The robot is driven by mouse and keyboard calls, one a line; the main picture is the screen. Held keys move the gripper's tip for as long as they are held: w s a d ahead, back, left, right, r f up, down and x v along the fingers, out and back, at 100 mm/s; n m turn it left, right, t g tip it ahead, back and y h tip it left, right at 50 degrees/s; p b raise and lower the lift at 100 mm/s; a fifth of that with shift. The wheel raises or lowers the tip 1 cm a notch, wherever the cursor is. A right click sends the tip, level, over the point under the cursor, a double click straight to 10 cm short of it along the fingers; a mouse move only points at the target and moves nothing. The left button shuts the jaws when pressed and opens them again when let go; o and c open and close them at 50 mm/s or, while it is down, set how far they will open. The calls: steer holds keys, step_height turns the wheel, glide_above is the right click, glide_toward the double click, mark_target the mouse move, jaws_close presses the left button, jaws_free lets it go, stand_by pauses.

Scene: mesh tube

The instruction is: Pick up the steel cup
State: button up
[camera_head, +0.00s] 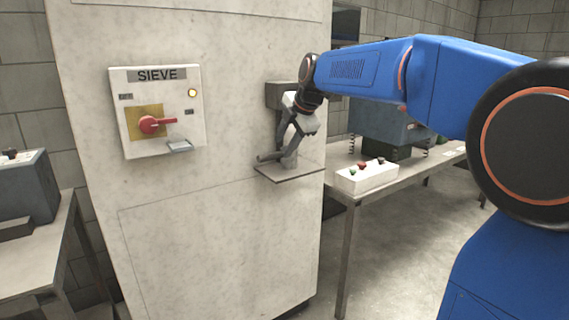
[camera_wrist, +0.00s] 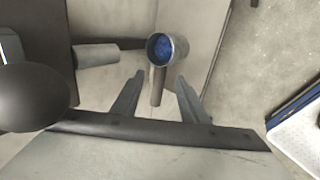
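The steel cup (camera_wrist: 181,46) shows from above in the wrist view, with blue material inside its round mouth. Its straight handle (camera_wrist: 156,90) points down the picture, toward my gripper. My gripper (camera_wrist: 160,75) is open, with one finger on each side of the handle and nothing clasped. In the head view my gripper (camera_head: 272,150) is at the small ledge (camera_head: 290,175) on the machine front. The cup is mostly hidden there behind the fingers and wrist.
The tall pale machine (camera_head: 220,220) carries a SIEVE switch box (camera_head: 157,110) with a red knob. A grey cylinder (camera_wrist: 97,54) juts beside the cup. At right, a table (camera_head: 345,193) holds a white button box (camera_head: 366,178).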

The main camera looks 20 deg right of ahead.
mark_target(280, 153)
steer(key=shift+x, duration=3.25)
jaws_close()
